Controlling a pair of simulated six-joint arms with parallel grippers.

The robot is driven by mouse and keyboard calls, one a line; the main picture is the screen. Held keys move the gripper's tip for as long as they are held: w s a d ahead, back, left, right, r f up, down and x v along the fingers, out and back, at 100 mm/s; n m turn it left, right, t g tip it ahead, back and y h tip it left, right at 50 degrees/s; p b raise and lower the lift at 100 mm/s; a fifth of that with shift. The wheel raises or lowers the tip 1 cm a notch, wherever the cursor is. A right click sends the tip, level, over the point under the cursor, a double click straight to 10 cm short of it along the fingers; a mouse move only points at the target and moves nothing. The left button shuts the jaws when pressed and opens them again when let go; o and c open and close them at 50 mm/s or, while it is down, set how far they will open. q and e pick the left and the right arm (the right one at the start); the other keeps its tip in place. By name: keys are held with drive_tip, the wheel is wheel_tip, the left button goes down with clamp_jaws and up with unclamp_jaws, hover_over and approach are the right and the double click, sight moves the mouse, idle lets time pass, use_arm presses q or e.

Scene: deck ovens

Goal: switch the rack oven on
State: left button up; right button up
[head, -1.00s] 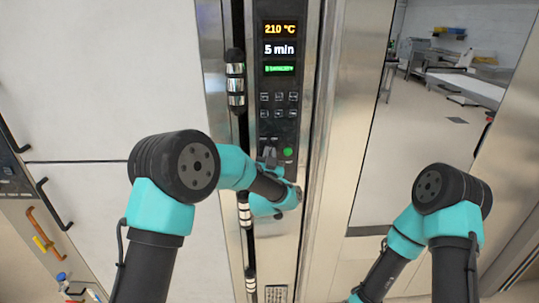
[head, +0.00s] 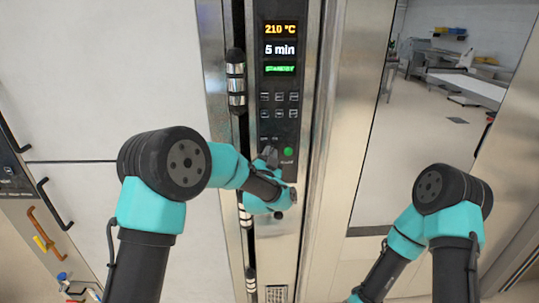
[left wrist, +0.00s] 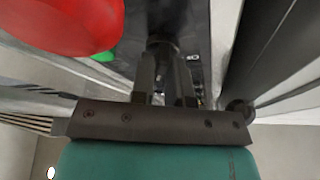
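The rack oven's control panel (head: 279,85) is a dark upright strip in the head view. Its display (head: 280,48) reads 210 °C and 5 min, with a green line below that seems to say standby. A round green button (head: 288,151) sits low on the panel. My left gripper (head: 270,155) is just left of this button, close to the panel. In the left wrist view its two fingers (left wrist: 164,75) stand apart with a narrow gap. A dark knob-like piece (left wrist: 162,42) is at their tips; contact is unclear. My right gripper is out of view.
A large red dome (left wrist: 62,22) and a green piece (left wrist: 104,56) lie left of the fingers in the left wrist view. A dark handle bar (head: 236,80) with metal bands runs left of the panel. A doorway opens at right.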

use_arm(q)
drive_tip(key=o, duration=0.4)
drive_tip(key=v, duration=1.7)
drive_tip(key=shift+s, duration=0.25)
